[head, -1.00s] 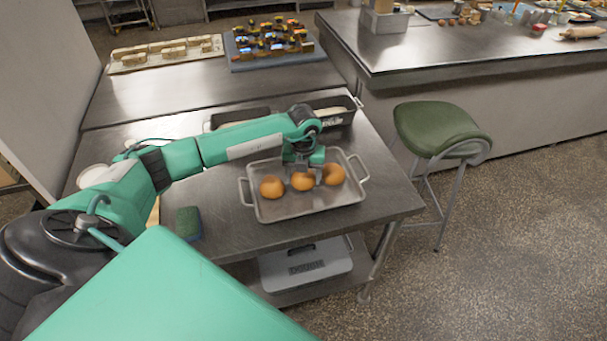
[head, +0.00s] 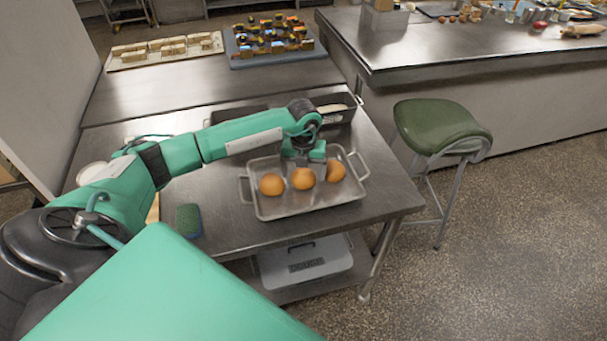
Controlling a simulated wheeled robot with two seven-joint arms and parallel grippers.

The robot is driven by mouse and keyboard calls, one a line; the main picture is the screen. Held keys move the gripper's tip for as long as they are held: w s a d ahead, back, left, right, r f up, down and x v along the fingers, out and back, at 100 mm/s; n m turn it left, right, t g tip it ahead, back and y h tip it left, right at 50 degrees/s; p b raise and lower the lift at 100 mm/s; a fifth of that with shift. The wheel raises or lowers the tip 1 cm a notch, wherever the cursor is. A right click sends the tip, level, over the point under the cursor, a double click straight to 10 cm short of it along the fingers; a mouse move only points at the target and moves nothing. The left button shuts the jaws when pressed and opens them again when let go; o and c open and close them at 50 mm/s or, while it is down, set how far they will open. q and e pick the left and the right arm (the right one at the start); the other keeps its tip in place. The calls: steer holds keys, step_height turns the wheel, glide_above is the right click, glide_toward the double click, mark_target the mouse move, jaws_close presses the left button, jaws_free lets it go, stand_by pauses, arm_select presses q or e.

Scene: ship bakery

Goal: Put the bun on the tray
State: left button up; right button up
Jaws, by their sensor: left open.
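A metal tray (head: 290,210) with two side handles sits on the steel table. Three round brown buns show in it: a left bun (head: 271,185), a middle bun (head: 303,179) and a right bun (head: 336,170). My left gripper (head: 307,174) is over the tray, pointing down behind the middle bun and close to the right bun. It is open. Its fingertips are partly hidden, and I cannot tell whether they touch a bun. My right gripper is not in view.
A dark green sponge-like block (head: 188,221) lies left of the tray. Dark loaf pans (head: 338,108) stand behind my left arm. A green stool (head: 440,127) stands right of the table. Behind are a board of loaves (head: 166,50) and a blue tray of small pastries (head: 272,62).

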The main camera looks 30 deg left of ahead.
mark_target(304, 172)
arm_select(q)
step_height(304, 172, up, 11)
steer(key=b, duration=0.2)
steer(key=shift+b, duration=0.35)
steer(key=shift+f, duration=0.15)
